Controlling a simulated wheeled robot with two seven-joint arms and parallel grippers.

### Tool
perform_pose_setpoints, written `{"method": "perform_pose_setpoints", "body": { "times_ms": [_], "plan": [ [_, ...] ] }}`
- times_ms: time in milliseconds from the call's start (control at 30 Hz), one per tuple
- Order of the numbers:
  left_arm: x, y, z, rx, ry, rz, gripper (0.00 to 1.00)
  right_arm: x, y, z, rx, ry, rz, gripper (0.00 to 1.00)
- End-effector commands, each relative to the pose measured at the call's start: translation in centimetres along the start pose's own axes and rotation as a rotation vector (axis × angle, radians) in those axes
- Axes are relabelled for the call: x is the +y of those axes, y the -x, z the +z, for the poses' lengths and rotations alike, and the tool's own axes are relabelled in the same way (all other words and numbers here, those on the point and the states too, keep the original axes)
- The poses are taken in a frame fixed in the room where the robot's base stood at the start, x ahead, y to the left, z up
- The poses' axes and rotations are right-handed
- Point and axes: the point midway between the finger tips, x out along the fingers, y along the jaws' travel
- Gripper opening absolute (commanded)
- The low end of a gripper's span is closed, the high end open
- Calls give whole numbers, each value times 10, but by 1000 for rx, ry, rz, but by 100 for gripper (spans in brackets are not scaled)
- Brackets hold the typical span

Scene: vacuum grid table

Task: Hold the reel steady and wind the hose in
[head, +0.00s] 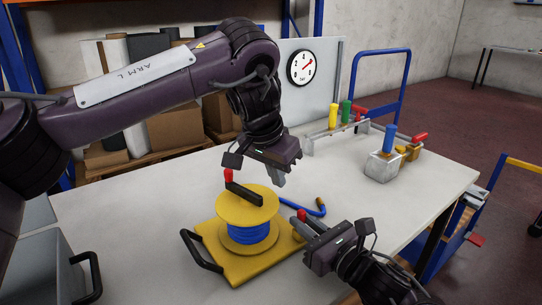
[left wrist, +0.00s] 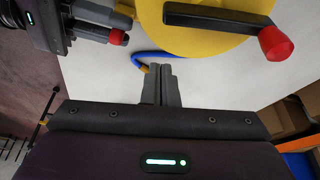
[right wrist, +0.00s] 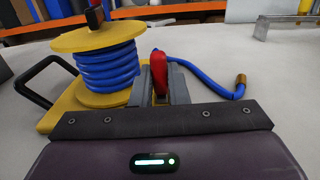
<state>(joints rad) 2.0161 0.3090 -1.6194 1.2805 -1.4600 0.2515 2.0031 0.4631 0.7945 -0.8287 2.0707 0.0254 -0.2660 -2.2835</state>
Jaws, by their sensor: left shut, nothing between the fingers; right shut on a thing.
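The yellow reel (head: 262,209) stands on a yellow base plate (head: 214,247) with several turns of blue hose (head: 250,233) on it. Its black crank arm (head: 242,194) lies across the top and ends in a red knob (head: 228,175). The hose's free end, with a brass tip (right wrist: 240,80), lies on the table right of the reel. My left gripper (head: 279,177) is shut and empty, above and right of the reel, apart from the crank; its closed fingers show in the left wrist view (left wrist: 161,85). My right gripper (head: 302,222) is shut on a red handle (right wrist: 158,68) beside the base plate.
A rack with coloured handles (head: 334,130) and a metal block with a blue handle (head: 383,165) stand at the back right of the table. A gauge panel (head: 302,68) is behind. A grey bin (head: 45,265) is at left.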

Motion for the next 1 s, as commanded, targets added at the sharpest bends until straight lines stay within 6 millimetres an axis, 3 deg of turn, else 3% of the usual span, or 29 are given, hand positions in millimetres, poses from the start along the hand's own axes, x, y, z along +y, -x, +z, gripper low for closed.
{"method": "perform_pose_setpoints", "body": {
  "times_ms": [33, 100, 400, 1000],
  "plan": [
    [1, -13, 1, -5, 1, 5, 0, 0, 0, 0, 0, 0, -1, 0],
    [-1, -3, 10, 3, -1, -1, 0, -1, 0, 0, 0, 0, -1, 0],
    [0, 6, 35, 1, -1, -1, 0, 0, 0, 0, 0, 0, 0, 0],
    [0, 6, 39, 0, -21, 7, 0, 0, 0, 0, 0, 0, 0, 0]
  ]
}}
